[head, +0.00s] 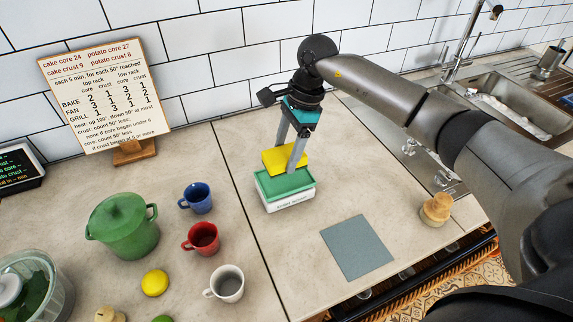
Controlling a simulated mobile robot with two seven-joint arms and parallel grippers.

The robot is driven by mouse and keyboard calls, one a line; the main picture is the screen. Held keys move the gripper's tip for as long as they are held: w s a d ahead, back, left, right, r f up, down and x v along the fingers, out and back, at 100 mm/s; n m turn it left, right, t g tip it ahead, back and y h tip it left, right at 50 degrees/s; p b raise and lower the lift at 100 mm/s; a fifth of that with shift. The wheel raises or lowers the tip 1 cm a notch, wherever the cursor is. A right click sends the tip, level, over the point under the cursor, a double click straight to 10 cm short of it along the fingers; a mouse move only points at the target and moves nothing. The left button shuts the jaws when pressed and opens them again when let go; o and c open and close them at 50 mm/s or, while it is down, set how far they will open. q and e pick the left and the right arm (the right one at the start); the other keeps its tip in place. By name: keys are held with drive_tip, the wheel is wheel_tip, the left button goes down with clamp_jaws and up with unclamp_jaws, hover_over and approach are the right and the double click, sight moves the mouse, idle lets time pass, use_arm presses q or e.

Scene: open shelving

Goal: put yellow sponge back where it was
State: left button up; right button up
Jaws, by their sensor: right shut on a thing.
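The yellow sponge (272,160) is a flat block between the fingers of my right gripper (286,158), which points down and is shut on it. The sponge is over the back part of a green block (287,182), which sits in a low white holder (291,202) with lettering on its front. I cannot tell whether the yellow sponge touches the green block. My left gripper is not in view.
A grey-blue square mat (357,248) lies at the front right, bare. A blue mug (197,198), red mug (202,238), white mug (226,283) and green pot (123,226) stand to the left. A sign (105,95) stands behind; a sink (500,105) is at back right.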

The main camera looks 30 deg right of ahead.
drive_tip(key=shift+f, duration=2.2)
drive_tip(key=shift+f+b, duration=0.25)
drive_tip(key=shift+b, duration=0.15)
drive_tip(key=o, duration=1.3)
drive_tip(key=shift+r, duration=0.1)
drive_tip(key=shift+r, duration=0.15)
drive_tip(key=v, duration=1.2)
drive_tip(key=shift+r+p, duration=0.1)
drive_tip(key=shift+p, duration=0.3)
